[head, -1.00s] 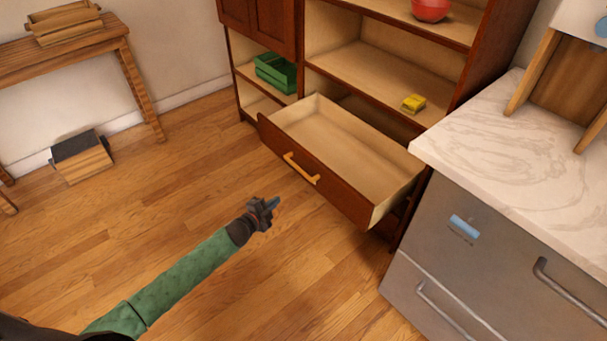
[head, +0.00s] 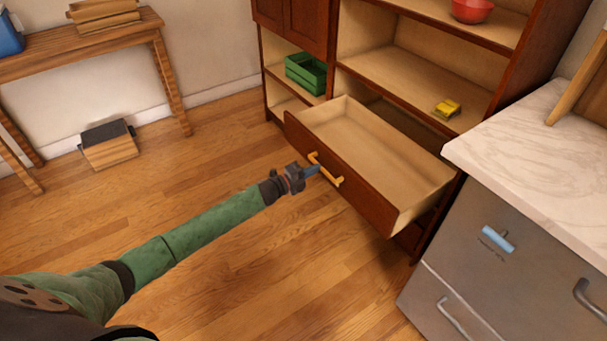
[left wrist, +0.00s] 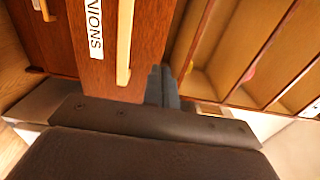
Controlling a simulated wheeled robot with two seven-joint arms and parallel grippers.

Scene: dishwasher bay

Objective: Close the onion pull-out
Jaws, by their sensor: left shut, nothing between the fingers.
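The onion pull-out (head: 350,187) is a dark wood drawer standing well open from the cabinet, with an empty pale inside. Its yellow bar handle (head: 325,170) is on the front. In the left wrist view, a white label reading "NIONS" (left wrist: 95,28) shows on the drawer front beside the yellow handle (left wrist: 125,40). My left gripper (head: 313,171) is shut and empty, with its blue-grey fingertips at the left part of the handle. In the left wrist view the fingers (left wrist: 163,85) are close beside the handle's end. I cannot tell whether they touch it. My right gripper is not in view.
The cabinet shelves hold a green crate (head: 306,73), a yellow item (head: 447,108) and a red bowl (head: 472,10). A marble-topped counter (head: 535,140) with grey drawers stands at the right. A wooden table (head: 80,48) and a box (head: 108,146) are at the left. The floor before the drawer is clear.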

